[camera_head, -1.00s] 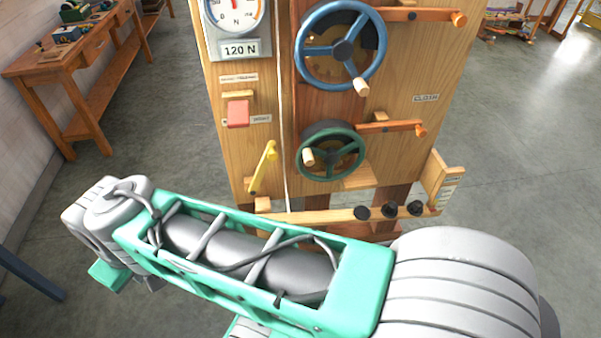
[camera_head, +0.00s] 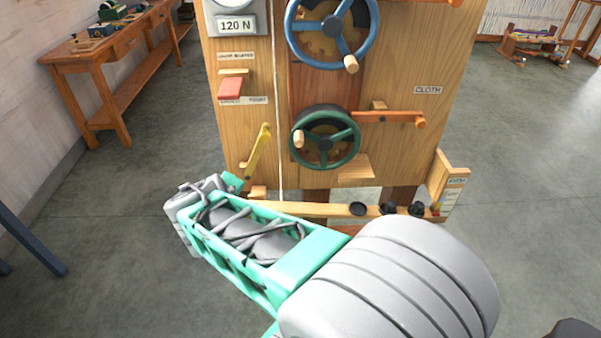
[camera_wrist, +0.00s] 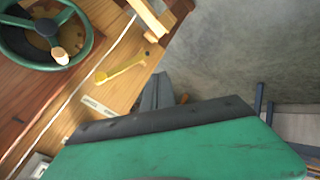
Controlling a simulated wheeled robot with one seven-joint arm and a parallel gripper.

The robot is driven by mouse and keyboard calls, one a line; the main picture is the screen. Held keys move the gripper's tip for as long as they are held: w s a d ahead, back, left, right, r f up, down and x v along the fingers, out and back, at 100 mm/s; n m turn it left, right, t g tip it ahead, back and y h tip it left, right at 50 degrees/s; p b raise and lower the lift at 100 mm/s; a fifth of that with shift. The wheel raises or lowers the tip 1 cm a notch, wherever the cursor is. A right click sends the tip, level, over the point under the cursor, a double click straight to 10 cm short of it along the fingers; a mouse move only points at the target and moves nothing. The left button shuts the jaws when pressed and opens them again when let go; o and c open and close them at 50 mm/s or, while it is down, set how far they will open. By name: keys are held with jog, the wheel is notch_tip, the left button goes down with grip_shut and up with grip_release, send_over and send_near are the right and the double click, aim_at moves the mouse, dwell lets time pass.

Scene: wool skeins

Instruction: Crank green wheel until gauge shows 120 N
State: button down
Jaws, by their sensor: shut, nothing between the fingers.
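The green wheel (camera_head: 325,137) is low on the wooden panel, its pale knob (camera_head: 298,139) on the left side. It also shows at upper left in the wrist view (camera_wrist: 40,35). A plate reading 120 N (camera_head: 236,25) sits under the gauge; the dial is nearly all cut off by the top edge, so its needle is not visible. My gripper (camera_wrist: 158,90) is shut and empty, its grey fingers partly hidden behind my green wrist housing. It points near the yellow lever (camera_wrist: 121,72), apart from the green wheel. In the head view its fingers are largely hidden by my arm.
The blue wheel (camera_head: 333,26) is above the green one. An orange lever (camera_head: 390,118) is right of the green wheel, a red block (camera_head: 231,88) left. A ledge (camera_head: 320,209) with black knobs crosses below.

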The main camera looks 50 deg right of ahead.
jog(key=s+d+f+n+t+h+b, duration=0.1)
jog(key=d+f+n+t+h+b, duration=0.1)
jog(key=d+f+n+h+b, duration=0.55)
jog(key=s+d+f+n+t+h+b, duration=0.2)
jog(key=d+n+h+b, duration=0.2)
jog(key=d+n+b, duration=0.5)
jog(key=w+d+r+t+p, duration=0.1)
jog(key=w+d+r+p, duration=0.3)
jog(key=d, duration=0.6)
notch_tip(320, 180, up, 2)
jog(key=shift+w+r+p, duration=0.2)
jog(key=shift+w+p, duration=0.05)
jog(key=shift+p, duration=0.9)
jog(key=shift+y, duration=0.25)
